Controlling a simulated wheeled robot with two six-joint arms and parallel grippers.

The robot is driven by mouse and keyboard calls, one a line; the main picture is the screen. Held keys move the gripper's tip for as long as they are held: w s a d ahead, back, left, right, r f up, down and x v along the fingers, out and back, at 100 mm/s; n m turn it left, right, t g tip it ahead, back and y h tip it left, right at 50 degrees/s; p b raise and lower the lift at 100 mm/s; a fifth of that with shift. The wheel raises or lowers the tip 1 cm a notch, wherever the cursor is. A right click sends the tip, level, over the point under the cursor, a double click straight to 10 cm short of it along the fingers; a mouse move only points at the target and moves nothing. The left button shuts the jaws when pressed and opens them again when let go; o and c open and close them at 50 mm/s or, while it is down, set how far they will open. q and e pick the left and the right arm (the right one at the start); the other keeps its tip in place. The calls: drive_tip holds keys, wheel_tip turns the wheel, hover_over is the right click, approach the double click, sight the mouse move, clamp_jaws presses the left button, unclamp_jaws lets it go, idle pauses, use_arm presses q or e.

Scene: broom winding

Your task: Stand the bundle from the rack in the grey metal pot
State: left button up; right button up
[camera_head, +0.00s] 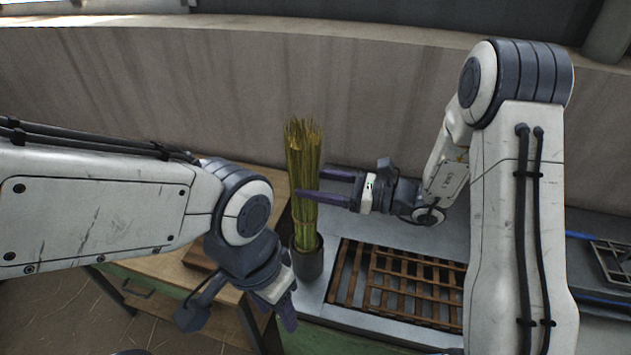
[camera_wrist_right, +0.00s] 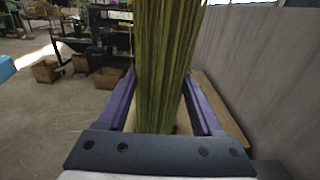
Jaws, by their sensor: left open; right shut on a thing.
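The bundle (camera_head: 303,165) is a tall sheaf of yellow-green stalks. It stands about upright with its lower end inside the rim of the grey metal pot (camera_head: 309,264), on the left part of the grey worktop. My right gripper (camera_head: 322,186) comes from the right and is shut on the bundle at mid-height. In the right wrist view the bundle (camera_wrist_right: 166,65) fills the space between the purple fingers; its lower end and the pot are hidden there. My left gripper (camera_head: 287,312) is open and empty, low in front of the pot, pointing down, with its fingers partly hidden.
The brown slatted wooden rack (camera_head: 400,284) lies empty on the grey worktop, right of the pot. A wooden table (camera_head: 150,283) with a drawer stands left. A wall (camera_head: 220,95) rises behind. Blue bars and a metal frame (camera_head: 612,262) lie far right.

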drive_tip(key=o, duration=1.5)
drive_tip(key=shift+c, duration=0.2)
drive_tip(key=b+v, duration=0.3)
drive_tip(key=v, duration=0.7)
drive_tip(key=shift+d, duration=0.25)
drive_tip(key=shift+s, duration=0.1)
